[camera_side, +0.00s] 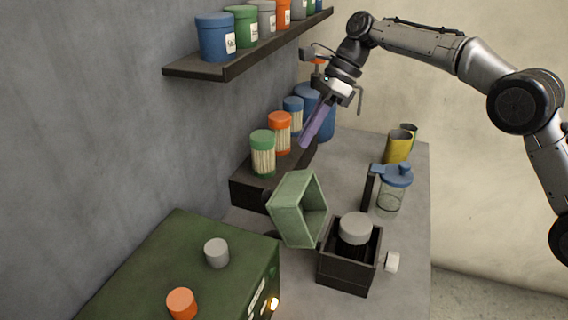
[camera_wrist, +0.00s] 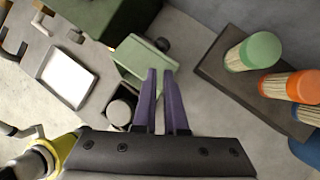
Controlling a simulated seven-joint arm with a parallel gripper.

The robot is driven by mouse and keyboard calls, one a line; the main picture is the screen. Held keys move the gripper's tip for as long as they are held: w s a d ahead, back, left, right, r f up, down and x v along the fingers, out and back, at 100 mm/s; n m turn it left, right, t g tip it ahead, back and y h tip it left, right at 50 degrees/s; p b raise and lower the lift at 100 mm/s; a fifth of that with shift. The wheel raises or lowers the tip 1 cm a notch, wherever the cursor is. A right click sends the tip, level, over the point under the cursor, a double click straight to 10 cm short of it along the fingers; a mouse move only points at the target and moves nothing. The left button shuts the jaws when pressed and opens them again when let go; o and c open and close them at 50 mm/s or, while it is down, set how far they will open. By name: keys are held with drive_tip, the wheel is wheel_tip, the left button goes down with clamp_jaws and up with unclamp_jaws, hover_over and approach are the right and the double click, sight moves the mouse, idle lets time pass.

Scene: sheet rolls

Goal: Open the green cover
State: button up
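The green cover (camera_side: 298,208) is a light green hollow box-shaped lid. In the side view it stands tipped up at the left of a black box (camera_side: 346,278), with its hollow side facing right. The black box is open at the top, and a pale grey round roll (camera_side: 356,229) shows in its mouth. In the wrist view the cover (camera_wrist: 140,62) lies just beyond my fingertips. My gripper (camera_side: 305,146) has purple fingers and hangs above and behind the cover, apart from it. In the wrist view a narrow gap separates the fingers (camera_wrist: 160,72), and nothing is between them.
A dark stand (camera_side: 255,190) with green-, orange- and blue-lidded jars is left of my gripper. A wall shelf (camera_side: 250,55) with canisters is above it. A blue-lidded glass jar (camera_side: 391,192) and yellow mug (camera_side: 398,147) stand right. A dark green case (camera_side: 200,265) is at front left.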

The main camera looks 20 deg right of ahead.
drive_tip(key=n, duration=0.2)
drive_tip(key=shift+w+d+n, duration=0.2)
drive_tip(key=shift+d+n, duration=0.05)
drive_tip(key=shift+n, duration=0.05)
clamp_jaws()
drive_tip(key=w+a+f+n+t+h, duration=0.15)
drive_tip(key=a+n, duration=0.25)
drive_tip(key=n, duration=1)
drive_tip(key=a+n+t+h, duration=0.1)
drive_tip(key=a+n+h, duration=0.15)
drive_tip(key=n, duration=1.15)
wheel_tip(320, 180, down, 8)
drive_tip(key=shift+s, duration=0.2)
